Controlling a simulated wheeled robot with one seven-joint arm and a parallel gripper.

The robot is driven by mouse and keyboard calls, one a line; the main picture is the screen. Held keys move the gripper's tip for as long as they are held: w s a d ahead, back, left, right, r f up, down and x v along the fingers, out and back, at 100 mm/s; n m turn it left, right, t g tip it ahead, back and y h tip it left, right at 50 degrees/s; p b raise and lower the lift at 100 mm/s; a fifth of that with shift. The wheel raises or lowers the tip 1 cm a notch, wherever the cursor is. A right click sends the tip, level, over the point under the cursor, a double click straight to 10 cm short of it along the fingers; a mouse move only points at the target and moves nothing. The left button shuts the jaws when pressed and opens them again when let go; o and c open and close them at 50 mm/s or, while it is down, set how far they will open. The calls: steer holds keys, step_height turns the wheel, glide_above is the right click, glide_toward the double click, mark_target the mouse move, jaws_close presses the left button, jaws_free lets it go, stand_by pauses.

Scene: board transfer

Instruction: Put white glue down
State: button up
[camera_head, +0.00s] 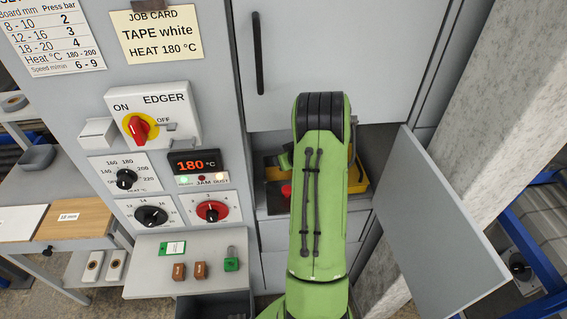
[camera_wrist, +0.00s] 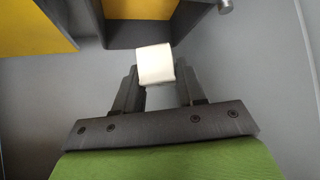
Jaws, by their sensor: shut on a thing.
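The white glue (camera_wrist: 155,64) shows in the wrist view as a small white block with a slightly rounded top. My gripper (camera_wrist: 156,80) is shut on it, with one dark finger on each side. The glue is in front of a dark grey box-like edge (camera_wrist: 150,35); I cannot tell whether it touches anything below. In the head view my green arm reaches to an open compartment (camera_head: 378,140) in the machine and hides my gripper and the glue.
An open grey door (camera_head: 435,215) stands to the right of the compartment. Inside are a yellow part (camera_head: 357,172) and a red part (camera_head: 286,190), partly behind my arm. A shelf (camera_head: 150,280) at lower left holds brown blocks (camera_head: 200,270) and a green item (camera_head: 231,263).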

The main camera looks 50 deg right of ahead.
steer(key=f, duration=0.3)
steer(key=shift+w, duration=0.2)
steer(key=shift+f+b, duration=0.6)
steer(key=shift+b, duration=0.1)
steer(key=o, duration=1.1)
steer(key=shift+r, duration=0.15)
